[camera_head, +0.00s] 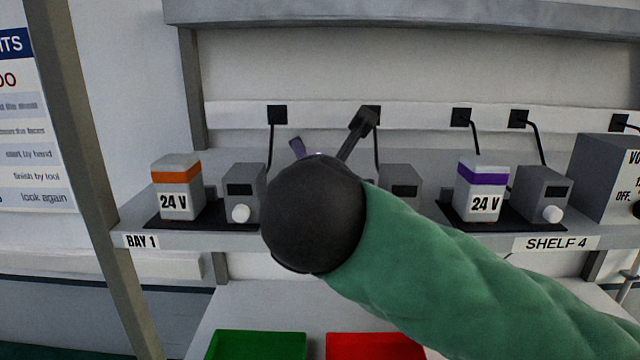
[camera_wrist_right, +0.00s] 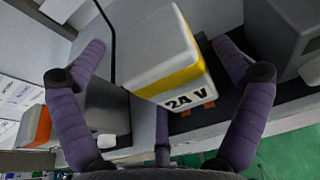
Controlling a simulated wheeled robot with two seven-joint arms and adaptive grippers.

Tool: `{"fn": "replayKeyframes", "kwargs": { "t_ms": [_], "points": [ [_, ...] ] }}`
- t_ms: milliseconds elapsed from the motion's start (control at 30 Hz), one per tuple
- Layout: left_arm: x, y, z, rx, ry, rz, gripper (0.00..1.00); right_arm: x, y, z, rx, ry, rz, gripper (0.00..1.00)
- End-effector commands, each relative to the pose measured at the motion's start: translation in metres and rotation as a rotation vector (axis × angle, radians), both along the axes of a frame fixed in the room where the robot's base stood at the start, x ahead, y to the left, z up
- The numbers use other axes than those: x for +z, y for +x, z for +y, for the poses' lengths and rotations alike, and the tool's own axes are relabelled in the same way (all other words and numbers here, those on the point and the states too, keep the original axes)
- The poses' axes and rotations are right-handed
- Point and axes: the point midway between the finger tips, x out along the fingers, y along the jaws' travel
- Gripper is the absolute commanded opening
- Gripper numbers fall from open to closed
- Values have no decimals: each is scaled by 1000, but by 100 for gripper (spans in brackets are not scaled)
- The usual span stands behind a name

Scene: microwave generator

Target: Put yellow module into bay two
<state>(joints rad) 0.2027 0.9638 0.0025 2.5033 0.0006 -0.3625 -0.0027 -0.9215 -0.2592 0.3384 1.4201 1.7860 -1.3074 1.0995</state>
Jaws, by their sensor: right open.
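The yellow module (camera_wrist_right: 165,60), a pale block with a yellow band and a "24 V" label, shows in the right wrist view between my right gripper's (camera_wrist_right: 158,45) purple fingers. The fingers are spread open on either side of it, with gaps visible. Small orange-red pieces (camera_wrist_right: 195,107) lie on the dark surface beside its labelled end. I cannot tell whether the module is fully seated. In the head view my right wrist hides the module and most of the middle bay; only part of a purple finger (camera_head: 297,147) shows. My left gripper is not in view.
An orange-banded module (camera_head: 177,187) stands in bay 1 at left, a purple-banded module (camera_head: 481,188) at right. Grey boxes with knobs (camera_head: 245,190) (camera_head: 541,193) stand beside them, with cables behind. Green (camera_head: 256,345) and red (camera_head: 375,346) trays lie below the shelf.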

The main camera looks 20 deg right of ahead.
Motion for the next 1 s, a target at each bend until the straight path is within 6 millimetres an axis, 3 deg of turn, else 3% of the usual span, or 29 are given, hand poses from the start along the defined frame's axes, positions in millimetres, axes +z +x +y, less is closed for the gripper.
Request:
{"fn": "replayKeyframes", "kwargs": {
  "t_ms": [600,800,1000],
  "points": [
    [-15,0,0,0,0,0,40,30,-88,27,4,1,-3,99],
    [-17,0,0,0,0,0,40,36,-105,31,2,-1,-1,99],
    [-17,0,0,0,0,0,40,38,-110,32,0,0,0,99]
  ]
}}
